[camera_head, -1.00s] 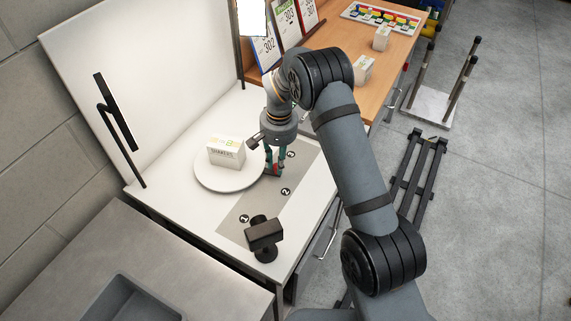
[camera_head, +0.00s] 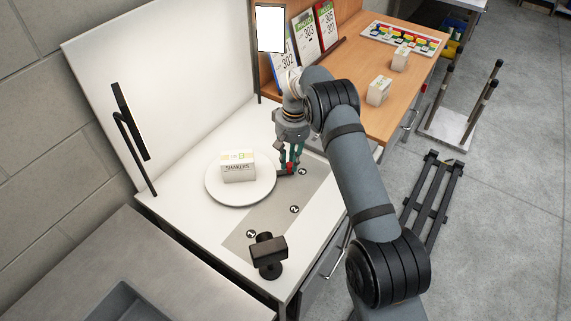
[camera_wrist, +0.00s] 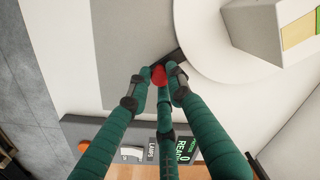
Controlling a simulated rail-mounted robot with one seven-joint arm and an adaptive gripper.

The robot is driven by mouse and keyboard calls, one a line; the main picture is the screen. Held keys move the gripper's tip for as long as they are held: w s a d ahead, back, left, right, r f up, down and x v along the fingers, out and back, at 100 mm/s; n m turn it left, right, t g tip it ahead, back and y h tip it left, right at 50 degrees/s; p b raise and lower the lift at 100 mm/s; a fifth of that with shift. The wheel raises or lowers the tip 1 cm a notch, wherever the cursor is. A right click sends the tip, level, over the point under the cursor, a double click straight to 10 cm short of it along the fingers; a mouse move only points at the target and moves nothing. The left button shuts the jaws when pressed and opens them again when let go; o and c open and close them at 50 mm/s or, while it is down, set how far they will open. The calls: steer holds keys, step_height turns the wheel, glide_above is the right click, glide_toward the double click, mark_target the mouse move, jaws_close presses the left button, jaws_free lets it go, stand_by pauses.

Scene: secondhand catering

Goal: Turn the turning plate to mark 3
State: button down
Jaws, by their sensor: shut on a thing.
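The turning plate (camera_head: 212,190) is a white disc on the white worktop, with a white shakers box (camera_head: 238,170) standing on it. A dark lever with a red knob (camera_wrist: 158,74) sticks out from its edge. My gripper (camera_head: 289,170) is shut on the red knob, at the plate's right side. In the wrist view my gripper (camera_wrist: 157,82) has its fingers around the knob. The grey strip (camera_head: 270,227) carries round number marks: a near mark (camera_head: 251,233), a middle mark (camera_head: 295,209) and a far mark (camera_head: 302,171). The lever sits close to the far mark; the digits are hard to read.
A black device on a stand (camera_head: 268,254) is at the worktop's front. A black upright bracket (camera_head: 130,120) stands at the left. A panel with a lit display (camera_wrist: 183,146) shows in the wrist view. Small boxes (camera_head: 378,91) stand on the wooden counter behind.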

steer(key=shift+w+n, duration=0.4)
steer(key=shift+w, duration=0.15)
steer(key=shift+a, duration=0.1)
steer(key=c, duration=1.6)
jaws_free()
steer(key=shift+o, duration=0.2)
step_height(320, 180, up, 12)
steer(key=shift+d, duration=0.3)
steer(key=shift+w, duration=0.15)
